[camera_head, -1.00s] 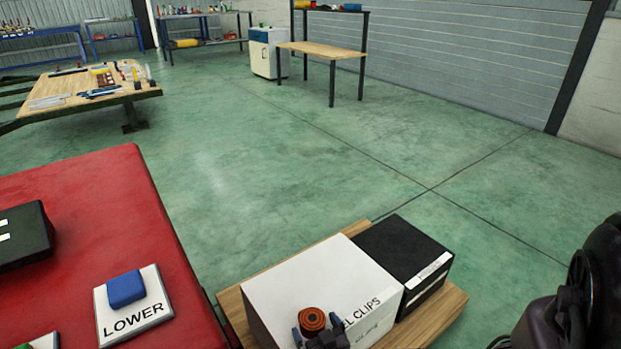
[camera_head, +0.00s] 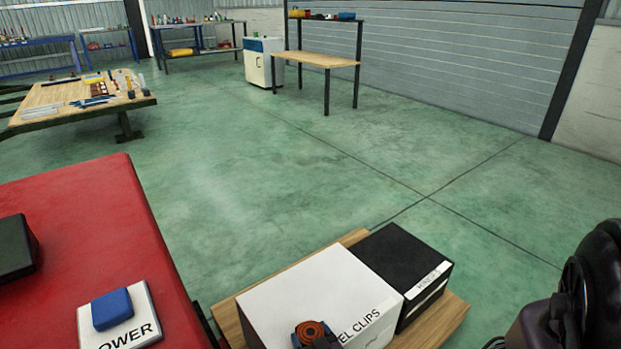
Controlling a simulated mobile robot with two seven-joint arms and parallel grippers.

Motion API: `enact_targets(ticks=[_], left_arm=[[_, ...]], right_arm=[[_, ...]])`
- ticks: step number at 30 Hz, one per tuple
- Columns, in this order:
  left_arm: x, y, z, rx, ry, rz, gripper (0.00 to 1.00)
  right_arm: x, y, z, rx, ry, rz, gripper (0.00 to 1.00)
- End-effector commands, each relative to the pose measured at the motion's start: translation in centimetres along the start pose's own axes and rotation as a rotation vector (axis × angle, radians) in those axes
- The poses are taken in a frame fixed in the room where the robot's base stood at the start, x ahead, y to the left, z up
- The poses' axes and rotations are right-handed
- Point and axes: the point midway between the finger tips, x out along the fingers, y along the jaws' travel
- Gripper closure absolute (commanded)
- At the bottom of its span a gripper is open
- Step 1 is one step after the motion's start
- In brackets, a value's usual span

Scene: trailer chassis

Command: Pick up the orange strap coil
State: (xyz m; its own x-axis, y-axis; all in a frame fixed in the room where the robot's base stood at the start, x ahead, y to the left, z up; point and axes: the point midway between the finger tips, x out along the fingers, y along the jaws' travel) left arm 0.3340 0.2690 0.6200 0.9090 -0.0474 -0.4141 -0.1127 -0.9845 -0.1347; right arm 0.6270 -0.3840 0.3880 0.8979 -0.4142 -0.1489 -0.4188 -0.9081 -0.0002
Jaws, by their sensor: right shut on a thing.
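The orange strap coil (camera_head: 312,329) shows at the bottom edge of the head view, as a rolled orange disc with a dark centre. My right gripper (camera_head: 313,339) is shut on it, with dark finger parts around the coil. Both appear in front of the white clips box (camera_head: 315,295); I cannot tell the exact gap above it. The lower part of the gripper is cut off by the picture edge. My left gripper is not in view.
A black box (camera_head: 400,265) stands beside the white box on a wooden surface (camera_head: 455,315). A red surface (camera_head: 90,235) at left holds a blue block (camera_head: 112,309) on a white label card and a dark case (camera_head: 14,248). Green floor beyond is open.

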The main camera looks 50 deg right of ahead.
Motion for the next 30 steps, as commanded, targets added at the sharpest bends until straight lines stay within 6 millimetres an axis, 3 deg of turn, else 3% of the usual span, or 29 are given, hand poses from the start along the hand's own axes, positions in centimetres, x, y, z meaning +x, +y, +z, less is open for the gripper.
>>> enact_targets(ticks=[7, 11, 25, 30], left_arm=[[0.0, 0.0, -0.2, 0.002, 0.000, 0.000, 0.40], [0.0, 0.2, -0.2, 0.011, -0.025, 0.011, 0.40], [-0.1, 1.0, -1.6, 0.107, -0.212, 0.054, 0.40], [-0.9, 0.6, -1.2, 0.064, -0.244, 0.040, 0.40]], right_arm=[[0.0, 0.0, -0.4, 0.001, 0.001, 0.000, 0.58], [-0.1, -0.1, -1.9, 0.004, 0.005, -0.001, 0.58], [-1.3, -0.3, -13.0, 0.012, 0.021, 0.000, 0.58], [-2.0, -0.2, -16.4, 0.010, 0.018, 0.000, 0.58]])
